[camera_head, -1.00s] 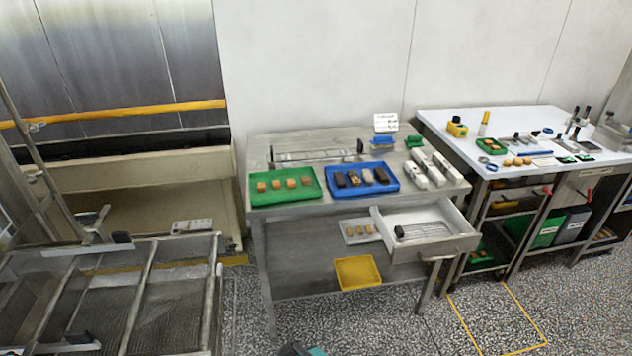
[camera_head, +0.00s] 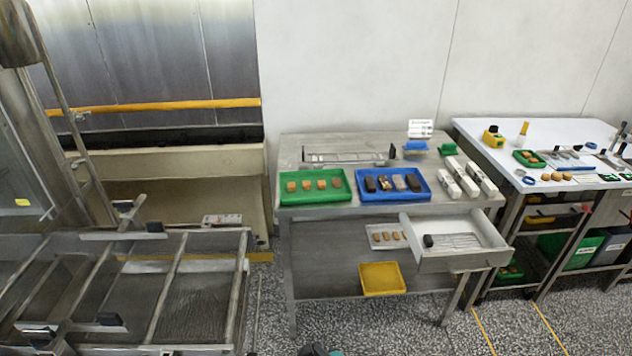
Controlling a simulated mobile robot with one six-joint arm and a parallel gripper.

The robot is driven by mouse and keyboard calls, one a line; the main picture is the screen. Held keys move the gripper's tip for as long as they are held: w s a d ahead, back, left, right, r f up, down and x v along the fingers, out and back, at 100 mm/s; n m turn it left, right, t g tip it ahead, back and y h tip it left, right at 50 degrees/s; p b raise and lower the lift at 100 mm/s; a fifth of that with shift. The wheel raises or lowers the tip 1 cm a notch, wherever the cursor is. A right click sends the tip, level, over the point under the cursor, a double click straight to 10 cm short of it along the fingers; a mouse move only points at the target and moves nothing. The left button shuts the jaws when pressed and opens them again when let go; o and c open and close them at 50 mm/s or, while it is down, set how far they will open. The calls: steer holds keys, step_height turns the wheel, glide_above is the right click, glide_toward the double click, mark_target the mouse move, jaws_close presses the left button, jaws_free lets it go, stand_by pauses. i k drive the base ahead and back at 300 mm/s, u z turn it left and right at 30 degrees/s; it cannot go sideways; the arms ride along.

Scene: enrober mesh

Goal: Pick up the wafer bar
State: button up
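Small tan blocks sit in a row in a green tray (camera_head: 316,199) on the steel table. Beside it, a blue tray (camera_head: 394,195) holds several bars, mostly dark; one is mottled (camera_head: 384,183) and one is greyish (camera_head: 399,182). More small brown pieces lie in a pale tray (camera_head: 387,237) on the shelf below. I cannot tell at this size which piece is the wafer bar.
An open drawer (camera_head: 456,246) juts out at the table's right front. A yellow bin (camera_head: 382,279) is on the lower shelf. White boxes (camera_head: 466,177) stand right of the blue tray. A mesh-bed machine (camera_head: 130,290) fills the left. Speckled floor is open in front.

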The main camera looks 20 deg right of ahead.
mark_target(370, 184)
steer(key=z, duration=0.05)
steer(key=k, duration=1.3)
steer(key=z, duration=0.5)
steer(key=i, duration=2.45)
steer(key=u, duration=0.4)
